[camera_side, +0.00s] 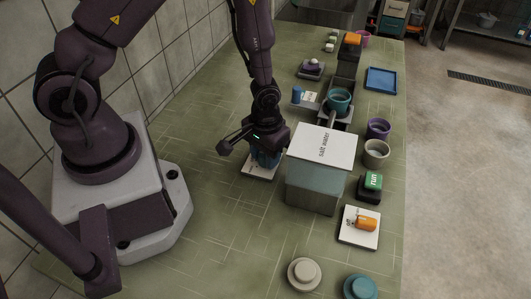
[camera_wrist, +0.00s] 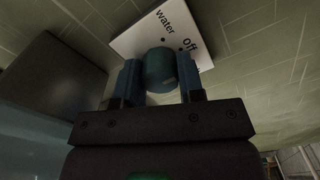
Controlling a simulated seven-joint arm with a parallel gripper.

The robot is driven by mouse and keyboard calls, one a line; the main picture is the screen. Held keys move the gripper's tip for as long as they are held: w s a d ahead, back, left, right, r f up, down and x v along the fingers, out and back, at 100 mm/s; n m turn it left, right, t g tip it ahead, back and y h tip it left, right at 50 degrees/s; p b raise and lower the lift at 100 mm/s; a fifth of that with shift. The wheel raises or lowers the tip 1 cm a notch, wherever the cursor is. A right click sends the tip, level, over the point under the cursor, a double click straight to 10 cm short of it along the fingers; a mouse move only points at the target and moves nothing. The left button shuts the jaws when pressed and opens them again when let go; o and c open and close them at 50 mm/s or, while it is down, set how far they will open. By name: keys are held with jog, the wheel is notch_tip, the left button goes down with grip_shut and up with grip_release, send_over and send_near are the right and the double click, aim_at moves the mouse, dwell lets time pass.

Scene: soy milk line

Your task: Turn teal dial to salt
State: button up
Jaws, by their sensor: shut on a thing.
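The teal dial (camera_wrist: 160,68) sits on a white plate (camera_wrist: 135,38) in the wrist view. The words "water" and "off" show on the plate; any further label is hidden by my right finger. My gripper (camera_wrist: 160,82) has its blue fingers shut on the dial, one on each side. In the side view my gripper (camera_side: 265,158) points down over the same white plate (camera_side: 256,173), and the dial is mostly hidden behind the fingers. I cannot tell which label the dial points to.
A tank marked "salt water" (camera_side: 322,145) stands close right of my gripper. An orange dial (camera_side: 366,223) on its own white plate and a green "run" button (camera_side: 373,181) are farther right. Cups (camera_side: 376,152) and a blue tray (camera_side: 381,80) stand behind. The bench left of my gripper is clear.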

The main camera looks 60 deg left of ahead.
jog(key=shift+m, duration=0.3)
jog(key=m, duration=0.4)
jog(key=shift+m, duration=0.3)
jog(key=m, duration=0.4)
jog(key=shift+m, duration=0.4)
jog(key=o, duration=0.9)
notch_tip(320, 180, up, 13)
